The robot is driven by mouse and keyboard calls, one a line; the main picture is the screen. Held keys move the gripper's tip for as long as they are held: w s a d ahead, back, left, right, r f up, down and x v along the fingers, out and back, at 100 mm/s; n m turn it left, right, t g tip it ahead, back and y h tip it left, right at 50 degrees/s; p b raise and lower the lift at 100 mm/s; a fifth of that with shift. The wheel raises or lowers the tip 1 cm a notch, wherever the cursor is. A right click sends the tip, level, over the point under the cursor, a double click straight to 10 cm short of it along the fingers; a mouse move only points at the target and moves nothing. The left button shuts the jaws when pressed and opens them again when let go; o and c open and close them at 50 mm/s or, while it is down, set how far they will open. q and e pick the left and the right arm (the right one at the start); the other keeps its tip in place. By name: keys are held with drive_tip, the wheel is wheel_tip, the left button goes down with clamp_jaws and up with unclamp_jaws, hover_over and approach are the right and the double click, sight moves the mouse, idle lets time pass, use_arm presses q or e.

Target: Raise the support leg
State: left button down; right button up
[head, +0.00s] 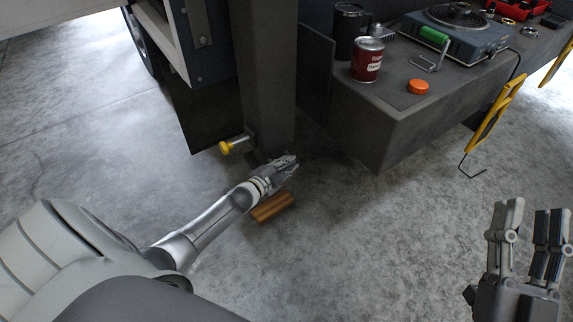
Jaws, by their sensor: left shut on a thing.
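The support leg (265,75) is a dark, square upright post beneath the grey vehicle body, at the upper middle of the head view. A pin with a yellow knob (226,148) sticks out to the left near its lower end. My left gripper (290,162) is at the bottom of the leg and is shut on its lower end; its fingers partly hide the grip. A wooden block (272,207) lies on the floor just below my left gripper. My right gripper (533,210) is open and empty at the lower right, fingers pointing up.

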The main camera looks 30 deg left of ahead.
use_arm(q)
drive_tip(key=shift+w+d+r, duration=0.1)
drive_tip(key=shift+w+r, duration=0.15)
drive_tip(key=shift+r, duration=0.2)
drive_tip(key=c, duration=1.6)
unclamp_jaws()
drive_tip(key=shift+o, duration=0.6)
drive_tip(key=shift+f, duration=0.2)
drive_tip(key=shift+s, duration=0.1)
drive_tip(key=shift+s, duration=0.5)
drive_tip(key=v, duration=1.1)
